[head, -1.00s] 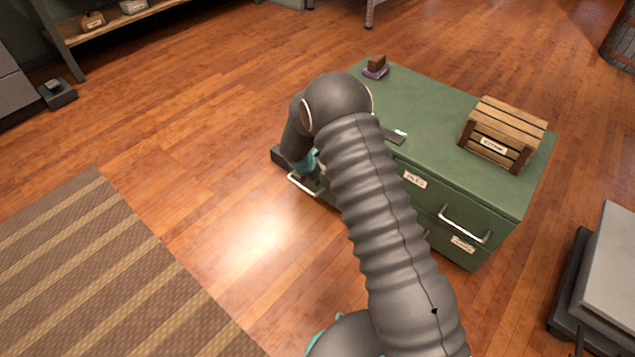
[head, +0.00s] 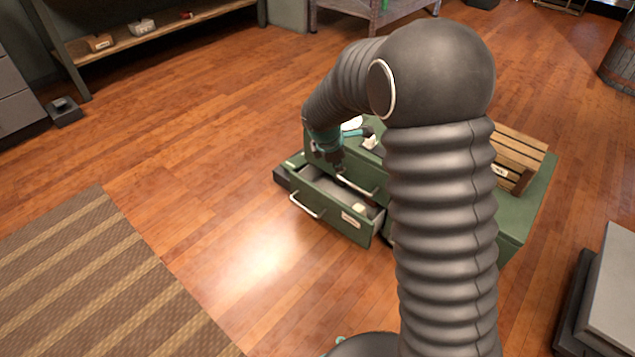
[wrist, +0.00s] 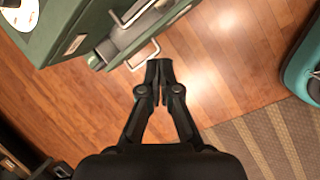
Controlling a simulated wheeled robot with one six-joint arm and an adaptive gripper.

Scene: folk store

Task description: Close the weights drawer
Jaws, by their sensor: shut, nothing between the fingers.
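A low green cabinet (head: 520,215) stands right of centre in the head view, partly hidden by my arm. Its lower left drawer (head: 328,209) is pulled out, with a metal handle (head: 307,206), a label too small to read and a small pale item inside. The drawer above it, with its own handle (head: 357,184), looks shut. My gripper (head: 333,160) is above the open drawer, near the cabinet's front. In the wrist view my gripper (wrist: 160,68) is shut and empty, its tips close to a metal handle (wrist: 142,56) in the picture; contact cannot be told.
A wooden crate (head: 518,158) sits on the cabinet top. A striped mat (head: 95,275) lies at the left, with bare wood floor between it and the drawer. A grey block (head: 608,300) stands at the right. A wooden shelf (head: 165,28) runs along the back.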

